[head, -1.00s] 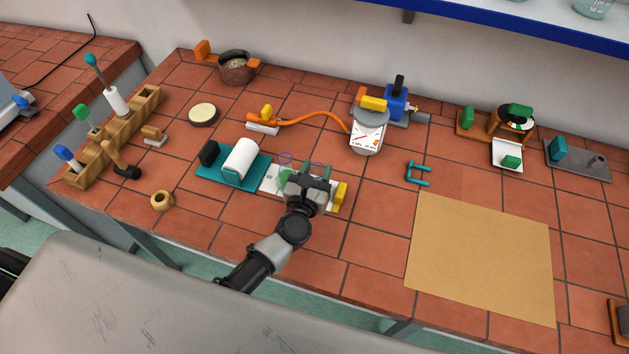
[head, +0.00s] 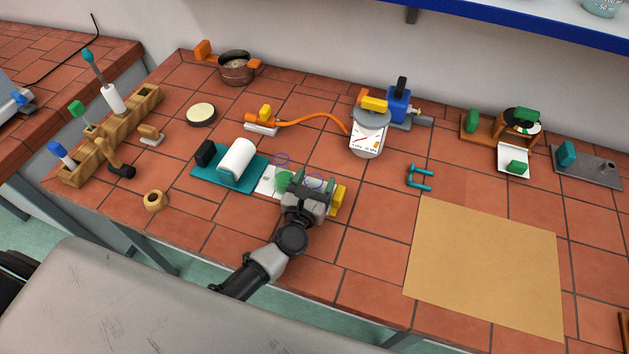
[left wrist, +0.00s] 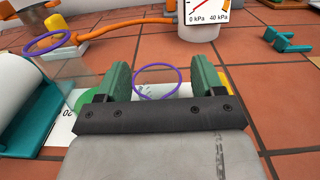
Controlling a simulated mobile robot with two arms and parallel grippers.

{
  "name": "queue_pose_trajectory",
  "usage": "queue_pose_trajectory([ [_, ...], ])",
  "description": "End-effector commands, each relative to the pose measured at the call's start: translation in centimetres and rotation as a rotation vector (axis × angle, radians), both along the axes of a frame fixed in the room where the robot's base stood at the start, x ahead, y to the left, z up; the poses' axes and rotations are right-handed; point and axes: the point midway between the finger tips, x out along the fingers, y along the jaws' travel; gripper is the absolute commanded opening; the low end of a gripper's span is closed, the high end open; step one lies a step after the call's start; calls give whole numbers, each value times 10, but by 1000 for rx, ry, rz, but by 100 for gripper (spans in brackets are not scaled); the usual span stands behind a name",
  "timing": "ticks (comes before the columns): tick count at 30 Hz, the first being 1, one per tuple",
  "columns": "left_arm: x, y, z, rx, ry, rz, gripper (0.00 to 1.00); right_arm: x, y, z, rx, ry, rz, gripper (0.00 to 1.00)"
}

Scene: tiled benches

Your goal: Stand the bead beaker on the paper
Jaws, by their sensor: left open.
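The paper is a bare tan sheet (head: 485,270) lying flat at the right of the bench. My left gripper (head: 315,181) is open over a white card left of the paper. A clear vessel with a thin purple rim shows between its green fingers, and the rim also shows in the left wrist view (left wrist: 157,67). A second purple ring (head: 282,158) stands left of the gripper and shows at the upper left of the wrist view (left wrist: 47,42). I see no beads in either, so I cannot tell which is the bead beaker. My right gripper is not in view.
A teal stand with a white roll (head: 238,158) is left of the gripper. A yellow block (head: 337,199) is close on its right. A gauge (head: 368,135) with an orange hose stands behind. A small teal bracket (head: 420,178) lies near the paper's back left corner.

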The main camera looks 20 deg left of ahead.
Motion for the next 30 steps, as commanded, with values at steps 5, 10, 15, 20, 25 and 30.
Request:
queue_pose_trajectory([
  [5,-2,0,4,0,1,-1,68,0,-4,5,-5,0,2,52],
  [10,-34,2,0,-2,3,0,68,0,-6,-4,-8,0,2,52],
  [15,-72,3,-1,-1,3,-1,68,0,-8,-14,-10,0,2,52],
  [20,-100,4,0,0,1,0,68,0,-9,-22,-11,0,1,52],
  [25,-117,4,2,1,0,0,68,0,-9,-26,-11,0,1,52],
  [30,-121,4,3,1,0,0,68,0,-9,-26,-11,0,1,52],
])
